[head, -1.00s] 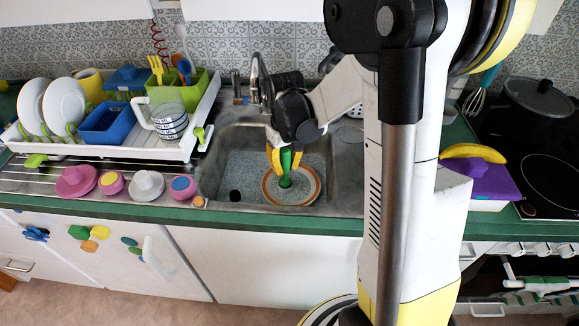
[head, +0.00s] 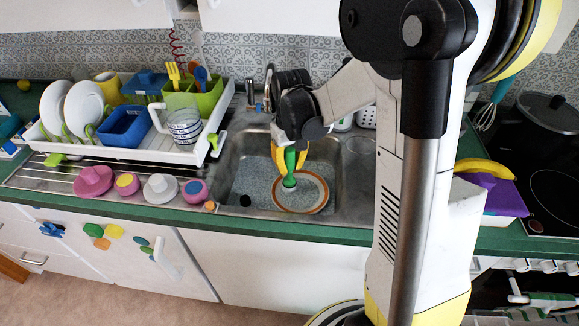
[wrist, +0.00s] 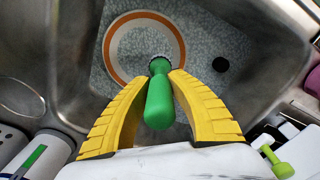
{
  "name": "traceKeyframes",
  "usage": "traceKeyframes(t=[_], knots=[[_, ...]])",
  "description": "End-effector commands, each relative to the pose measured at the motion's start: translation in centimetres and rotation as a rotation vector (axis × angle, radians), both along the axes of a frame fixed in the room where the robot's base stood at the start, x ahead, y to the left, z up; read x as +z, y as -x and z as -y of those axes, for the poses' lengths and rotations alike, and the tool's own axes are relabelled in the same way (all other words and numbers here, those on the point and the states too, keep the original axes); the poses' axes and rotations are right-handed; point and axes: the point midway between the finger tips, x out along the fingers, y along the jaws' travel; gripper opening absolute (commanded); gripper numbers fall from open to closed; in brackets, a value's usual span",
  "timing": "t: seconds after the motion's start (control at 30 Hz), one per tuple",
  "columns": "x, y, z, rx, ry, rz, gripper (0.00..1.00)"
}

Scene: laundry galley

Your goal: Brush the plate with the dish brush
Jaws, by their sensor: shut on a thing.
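My gripper (head: 289,152) is shut on the green dish brush (head: 290,166), which points down into the sink. In the wrist view the yellow fingers (wrist: 160,76) press on both sides of the brush's green handle (wrist: 158,103). The white plate with an orange-brown rim (head: 308,196) lies in the sink basin; it also shows in the wrist view (wrist: 140,45). The brush head is over the plate's back-left part in the head view. Its bristles are mostly hidden, and I cannot tell whether they touch the plate.
The metal sink (head: 228,178) has a dark drain (head: 245,200) left of the plate. A white dish rack (head: 160,152) with plates and a blue tub (head: 124,126) stands to the left. Pink and white dishes line the front edge. A banana (head: 485,167) lies on a purple-topped box at right.

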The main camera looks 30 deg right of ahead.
Motion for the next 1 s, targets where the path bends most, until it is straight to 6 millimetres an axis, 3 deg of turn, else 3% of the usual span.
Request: traceKeyframes(t=[0.8, 1.0], knots=[[1.9, 7.2, 4.1, -0.002, 0.0, 0.0, 0.0], [2.1, 8.0, 4.5, -0.001, 0.0, 0.0, 0.0]])
